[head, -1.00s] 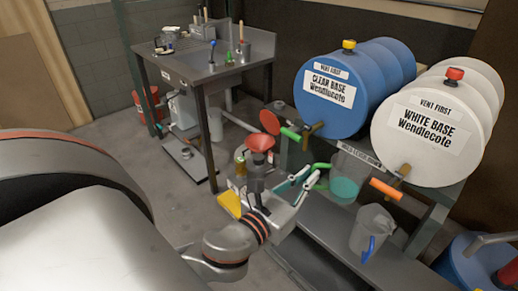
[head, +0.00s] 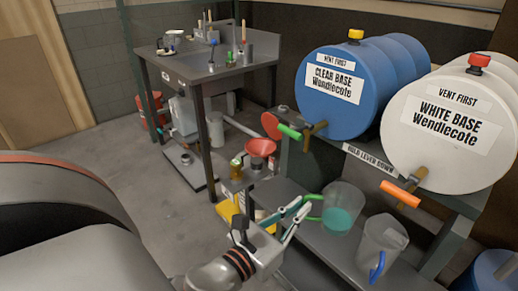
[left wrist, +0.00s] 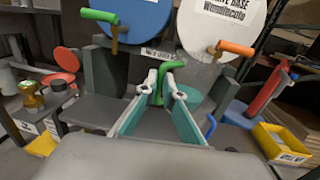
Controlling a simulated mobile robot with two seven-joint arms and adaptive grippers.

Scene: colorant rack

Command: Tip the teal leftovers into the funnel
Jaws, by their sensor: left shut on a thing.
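A clear jug (head: 345,197) with teal liquid in its lower part and a green handle is upright at the shelf rack. My left gripper (head: 303,210) is shut on that green handle, to the left of the jug. A red funnel (head: 260,147) stands upright on a holder to the upper left of my gripper, apart from the jug. My right gripper is not in view.
A second jug (head: 383,240) with a blue handle stands to the right. Above are a blue drum (head: 345,112) with a green lever (head: 289,131) and a white drum (head: 425,165) with an orange lever (head: 400,193). A gold-coloured container (head: 237,170) is beside the funnel. Floor shows at left.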

